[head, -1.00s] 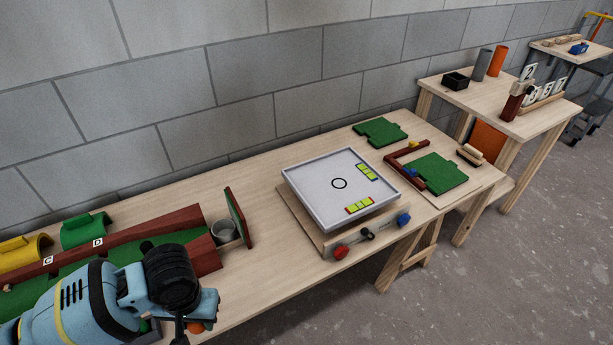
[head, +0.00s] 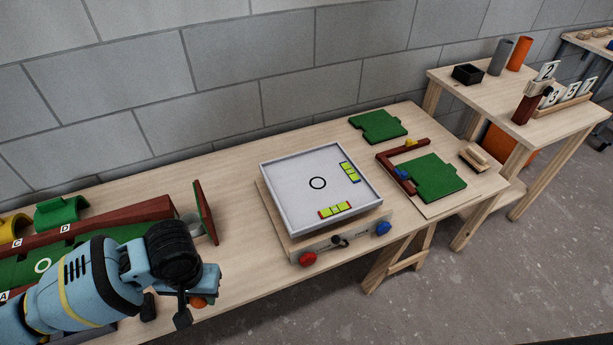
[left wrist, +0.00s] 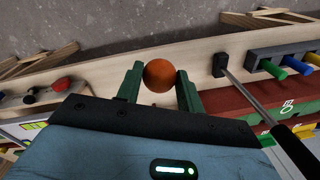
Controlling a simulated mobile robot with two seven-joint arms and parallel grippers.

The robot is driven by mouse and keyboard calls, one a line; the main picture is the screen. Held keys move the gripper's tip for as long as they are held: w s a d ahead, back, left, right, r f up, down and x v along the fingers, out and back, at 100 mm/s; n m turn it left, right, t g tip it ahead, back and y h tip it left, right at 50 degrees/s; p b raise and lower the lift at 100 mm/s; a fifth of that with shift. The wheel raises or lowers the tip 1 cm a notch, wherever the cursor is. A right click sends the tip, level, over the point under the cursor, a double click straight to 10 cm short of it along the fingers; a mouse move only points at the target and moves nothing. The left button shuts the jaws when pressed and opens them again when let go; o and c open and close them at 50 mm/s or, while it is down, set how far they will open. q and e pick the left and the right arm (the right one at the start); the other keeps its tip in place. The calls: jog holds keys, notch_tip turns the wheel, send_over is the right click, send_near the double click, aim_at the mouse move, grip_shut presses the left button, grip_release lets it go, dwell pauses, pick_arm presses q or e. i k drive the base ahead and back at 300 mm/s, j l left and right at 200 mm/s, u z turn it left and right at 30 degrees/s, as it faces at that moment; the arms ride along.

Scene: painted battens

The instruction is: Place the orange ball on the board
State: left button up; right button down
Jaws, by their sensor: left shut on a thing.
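The orange ball (left wrist: 160,75) is between the two green fingers of my left gripper (left wrist: 160,88) in the left wrist view. The fingers are shut on it from both sides. In the head view the ball (head: 199,302) shows only partly under my left gripper (head: 192,306), at the table's front edge on the left. The board (head: 317,160) is a pale, square tray with a raised rim, a black ring in the middle and two yellow-green marked strips. It stands on a wooden base, right of and farther back than my left gripper. My right gripper is not in view.
A red knob (head: 307,259) and a blue knob (head: 383,228) are on the front of the board's base. A dark red upright flap (head: 206,212) stands between my arm and the board. Green pieces (head: 437,178) lie to the right. Bare tabletop lies left of the board.

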aim_at(318, 183)
jog(key=i+l, duration=0.15)
jog(key=l, duration=0.2)
jog(key=i+l+u, duration=0.1)
jog(key=l, duration=0.25)
jog(key=i+l, duration=0.25)
jog(key=i+l+u, duration=0.1)
jog(key=l, duration=0.35)
jog(key=i, duration=0.05)
